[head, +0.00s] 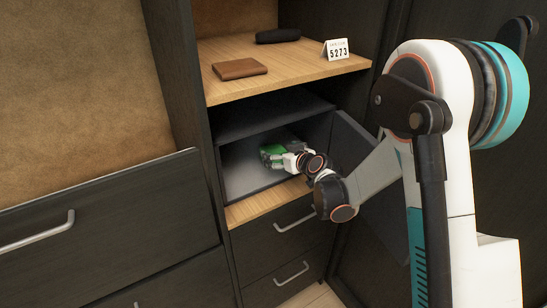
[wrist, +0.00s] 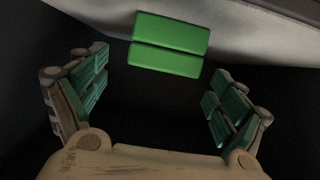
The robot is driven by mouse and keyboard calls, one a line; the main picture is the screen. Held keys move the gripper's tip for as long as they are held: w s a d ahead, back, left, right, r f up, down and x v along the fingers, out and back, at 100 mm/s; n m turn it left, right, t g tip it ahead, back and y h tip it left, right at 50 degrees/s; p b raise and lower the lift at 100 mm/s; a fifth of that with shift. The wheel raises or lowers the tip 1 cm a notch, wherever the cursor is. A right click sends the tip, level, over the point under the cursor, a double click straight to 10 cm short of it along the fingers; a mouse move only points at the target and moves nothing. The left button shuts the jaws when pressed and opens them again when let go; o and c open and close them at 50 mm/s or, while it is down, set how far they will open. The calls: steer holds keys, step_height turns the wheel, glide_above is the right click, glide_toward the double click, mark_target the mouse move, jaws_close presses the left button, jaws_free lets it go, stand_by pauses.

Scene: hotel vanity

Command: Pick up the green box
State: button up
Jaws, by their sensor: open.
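The green box (wrist: 171,43) shows in the wrist view at the top centre, ahead of my gripper (wrist: 157,82). Two of its faces show, with a dark line between them. My gripper is open, its two teal-padded fingers spread to the left and right, with nothing between them. The box lies beyond the fingertips and appears apart from them. In the head view my gripper (head: 278,160) reaches inside a dark safe-like compartment (head: 240,172). Green shows at the gripper there, but I cannot separate the box from the finger pads.
The compartment's door (head: 352,140) stands open at its right. A wooden shelf (head: 290,65) above holds a brown wallet (head: 239,69), a dark case (head: 278,36) and a number card (head: 336,49). Drawers (head: 290,222) lie below. Compartment walls surround the gripper closely.

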mark_target(276, 151)
steer(key=b+x, duration=0.2)
steer(key=x, duration=0.3)
steer(key=shift+a, duration=0.2)
steer(key=shift+r, duration=0.1)
steer(key=c, duration=1.2)
